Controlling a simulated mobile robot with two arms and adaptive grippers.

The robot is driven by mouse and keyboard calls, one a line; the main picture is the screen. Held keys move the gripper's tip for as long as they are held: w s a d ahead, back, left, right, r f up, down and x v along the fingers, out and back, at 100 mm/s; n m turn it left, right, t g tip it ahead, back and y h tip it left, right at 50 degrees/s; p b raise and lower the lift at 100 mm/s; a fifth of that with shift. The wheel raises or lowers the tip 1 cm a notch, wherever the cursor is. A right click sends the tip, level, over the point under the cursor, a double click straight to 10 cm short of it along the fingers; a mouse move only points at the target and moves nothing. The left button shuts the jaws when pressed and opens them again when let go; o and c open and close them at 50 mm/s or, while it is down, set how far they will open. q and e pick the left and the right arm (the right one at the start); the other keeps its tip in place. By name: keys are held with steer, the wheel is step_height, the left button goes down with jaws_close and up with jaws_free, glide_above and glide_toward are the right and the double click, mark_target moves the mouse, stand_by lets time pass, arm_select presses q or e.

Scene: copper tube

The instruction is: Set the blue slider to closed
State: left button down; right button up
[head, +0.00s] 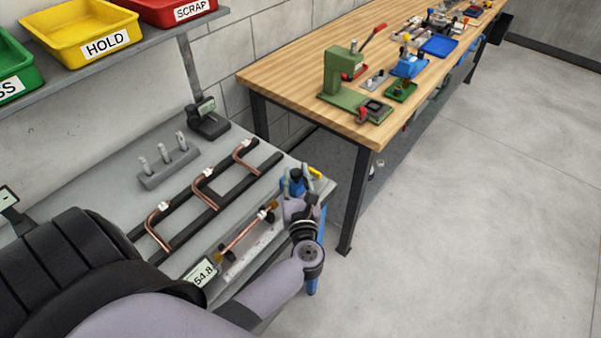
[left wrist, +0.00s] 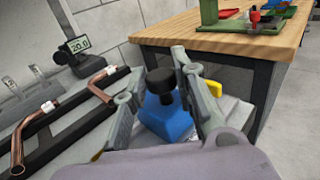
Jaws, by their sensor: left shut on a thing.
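The blue slider (head: 292,187) is a blue block with a black knob at the right end of the grey bench fixture. In the left wrist view the blue slider (left wrist: 166,120) sits between my fingers, knob up. My left gripper (head: 299,182) is shut on it; the fingers (left wrist: 160,85) flank the block. A straight copper tube piece (head: 245,228) lies in the fixture, left of the gripper. The gripper and wrist hide part of the slider and its track, so I cannot tell its exact setting. My right gripper is out of view.
Bent copper tubes (head: 203,180) rest on a black rack (head: 215,195) behind the fixture. A display reading 54.8 (head: 201,273) stands at the fixture's left end. Grey pegs (head: 163,160) stand farther back. A wooden table (head: 290,75) with tools is beyond; floor at right is clear.

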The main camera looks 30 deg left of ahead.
arm_select(q)
steer(key=s, duration=0.5)
steer(key=shift+s+a+b, duration=0.2)
steer(key=shift+s+b, duration=0.15)
steer(key=shift+w+f, duration=0.1)
steer(key=c, duration=1.3)
jaws_free()
steer(key=shift+c, duration=0.2)
steer(key=v, duration=1.2)
